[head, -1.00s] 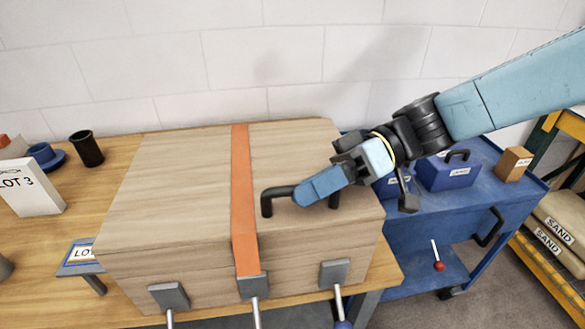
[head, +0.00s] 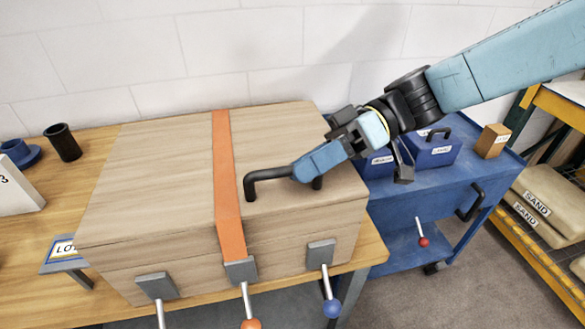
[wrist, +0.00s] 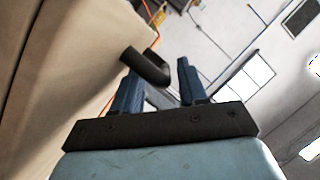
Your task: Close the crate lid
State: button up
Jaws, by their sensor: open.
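The wooden crate (head: 180,273) stands on a workbench. Its lid (head: 160,180) lies flat over the body, with a thin seam along the front; I cannot tell if a small gap remains there. An orange strap (head: 228,170) runs across the lid. A black bar handle (head: 262,173) stands on top of the lid. My gripper (head: 300,172) is at the right part of this handle, with its fingers partly hiding it. In the wrist view my gripper (wrist: 158,68) has its blue fingers apart, and the handle (wrist: 145,67) shows near the left finger, beside the lid (wrist: 50,70).
Grey latches with levers (head: 240,270) line the crate front. A blue cart (head: 400,215) with blue boxes (head: 432,148) stands right of the bench. A black cup (head: 63,143) and a lot sign (head: 62,248) are at left. A rack with sandbags (head: 540,205) is far right.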

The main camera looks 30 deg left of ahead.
jog(key=v, duration=1.1)
jog(key=shift+w+d, duration=0.15)
jog(key=w+d+f+m+t+h, duration=0.45)
jog(key=d+f+m+t, duration=0.5)
jog(key=d, duration=0.25)
jog(key=s+d+r+m+t+h, duration=0.1)
jog(key=d+r+m+t, duration=0.3)
jog(key=d, duration=0.7)
jog(key=d+r+m+t+h, duration=0.2)
jog(key=d+r+m+t, duration=0.3)
jog(key=d, duration=0.7)
notch_tip(320, 180, up, 2)
jog(key=m, duration=0.3)
jog(key=shift+s+d, duration=0.15)
jog(key=shift+s, duration=0.25)
jog(key=shift+r, duration=0.1)
